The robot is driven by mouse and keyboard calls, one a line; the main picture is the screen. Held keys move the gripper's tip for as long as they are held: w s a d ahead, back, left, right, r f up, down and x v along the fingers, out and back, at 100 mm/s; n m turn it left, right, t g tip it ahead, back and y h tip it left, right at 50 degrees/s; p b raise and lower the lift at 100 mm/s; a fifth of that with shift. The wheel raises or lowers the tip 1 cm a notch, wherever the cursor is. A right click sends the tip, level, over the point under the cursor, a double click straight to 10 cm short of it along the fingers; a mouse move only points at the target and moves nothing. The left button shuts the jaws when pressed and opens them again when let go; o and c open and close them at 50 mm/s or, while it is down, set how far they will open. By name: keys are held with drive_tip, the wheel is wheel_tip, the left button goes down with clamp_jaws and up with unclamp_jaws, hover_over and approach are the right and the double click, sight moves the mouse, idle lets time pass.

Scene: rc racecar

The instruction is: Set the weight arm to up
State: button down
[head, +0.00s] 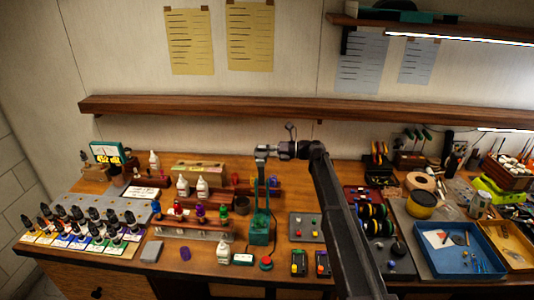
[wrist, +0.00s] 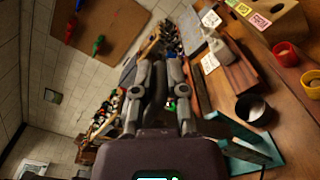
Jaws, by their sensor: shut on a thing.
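A teal stand (head: 260,228) with a thin upright stands on the workbench in the head view. Its teal frame (wrist: 238,132) also shows at the lower right of the wrist view. My gripper (head: 263,152) is at the top of the upright. In the wrist view, my gripper (wrist: 158,70) has its two grey fingers closed on either side of a dark bar (wrist: 157,85), which I take to be the weight arm. The bar's far end and its joint to the stand are hidden. I cannot tell its exact angle.
Dropper bottles (head: 100,225) fill the left of the bench. A wooden rack with coloured pieces (head: 200,215) stands left of the stand, and a grey button panel (head: 306,227) right of it. A blue tray (head: 440,268) lies further right. A wooden shelf (head: 210,108) runs above.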

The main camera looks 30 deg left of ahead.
drive_tip(key=shift+w+a+f+b, duration=0.4)
drive_tip(key=shift+w+a+f, duration=0.15)
drive_tip(key=shift+w+a, duration=0.25)
drive_tip(key=shift+w+a+f+b, duration=0.45)
drive_tip(key=shift+w+a, duration=0.2)
drive_tip(key=shift+w, duration=0.2)
drive_tip(key=c, duration=0.7)
unclamp_jaws()
drive_tip(key=shift+f, duration=0.1)
drive_tip(key=shift+a, duration=0.1)
drive_tip(key=shift+s, duration=0.15)
drive_tip(key=shift+w, duration=0.25)
drive_tip(key=v, duration=1.2)
